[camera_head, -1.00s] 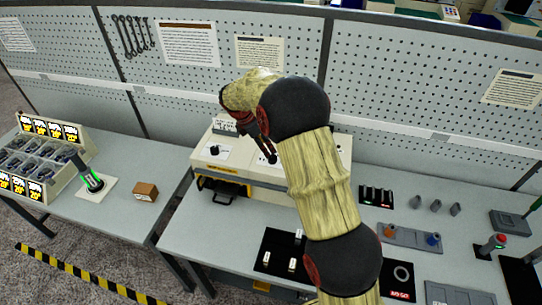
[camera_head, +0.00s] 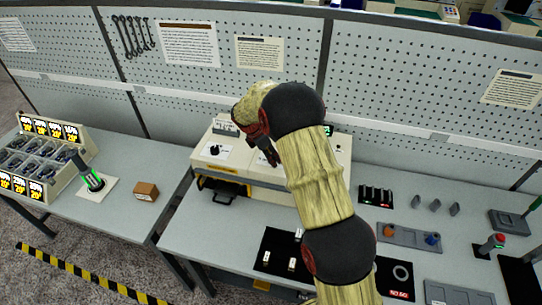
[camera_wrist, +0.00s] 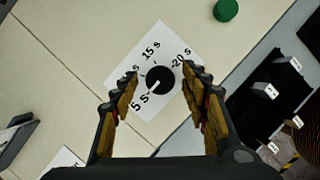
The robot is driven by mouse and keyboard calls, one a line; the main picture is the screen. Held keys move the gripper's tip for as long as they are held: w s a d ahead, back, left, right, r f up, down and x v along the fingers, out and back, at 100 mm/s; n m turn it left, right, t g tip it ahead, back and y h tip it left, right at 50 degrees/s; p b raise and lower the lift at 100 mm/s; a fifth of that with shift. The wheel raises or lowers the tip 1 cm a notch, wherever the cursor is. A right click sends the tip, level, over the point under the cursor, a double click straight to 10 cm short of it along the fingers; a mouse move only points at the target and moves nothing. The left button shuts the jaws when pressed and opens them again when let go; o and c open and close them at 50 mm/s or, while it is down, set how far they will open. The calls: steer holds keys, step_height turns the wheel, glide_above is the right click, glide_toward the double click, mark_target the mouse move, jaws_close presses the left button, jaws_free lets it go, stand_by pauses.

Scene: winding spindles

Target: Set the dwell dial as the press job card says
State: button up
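The dwell dial is a round black knob (camera_wrist: 158,80) on a white label (camera_wrist: 150,62) marked 5 s, 15 s and 20 s; another mark is partly hidden by a finger. Its white pointer is turned to the lower left, toward 5 s. My gripper (camera_wrist: 162,88) is open, its fingers on either side of the knob in the wrist view; contact cannot be told. In the head view my gripper (camera_head: 268,155) is over the cream press (camera_head: 240,178), and my arm hides part of the panel. Cards (camera_head: 188,44) hang on the pegboard, their text too small to read.
Another black knob (camera_head: 214,150) sits at the press's left. A green button (camera_wrist: 226,10) is beyond the dial label. A drawer-like black opening with a handle (camera_head: 222,191) is at the press front. Blocks, a black tray and fixtures stand on the bench to the right.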

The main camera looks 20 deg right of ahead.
steer(key=shift+c, duration=1.3)
steer(key=c, duration=0.7)
steer(key=shift+c, duration=0.7)
steer(key=shift+m, duration=0.3)
steer(key=m+g, duration=0.1)
steer(key=m, duration=0.1)
steer(key=m+g+p, duration=0.1)
steer(key=m, duration=0.1)
steer(key=shift+w+m, duration=0.2)
steer(key=shift+m, duration=0.1)
steer(key=m+g, duration=0.1)
steer(key=m, duration=0.1)
steer(key=m+y, duration=0.1)
steer(key=m, duration=0.2)
steer(key=shift+w+d+g, duration=0.15)
steer(key=shift+g, duration=0.25)
steer(key=m+y, duration=0.1)
steer(key=m, duration=0.2)
steer(key=m+g+y, duration=0.1)
steer(key=m, duration=0.2)
steer(key=shift+d+m+y+p, duration=0.15)
steer(key=shift+m+y+p, duration=0.15)
steer(key=shift+m+p, duration=0.1)
steer(key=m+y, duration=0.1)
steer(key=m, duration=0.2)
steer(key=m+y, duration=0.1)
steer(key=m, duration=0.2)
steer(key=shift+d+m, duration=0.15)
steer(key=shift+m, duration=0.15)
steer(key=shift+y, duration=0.3)
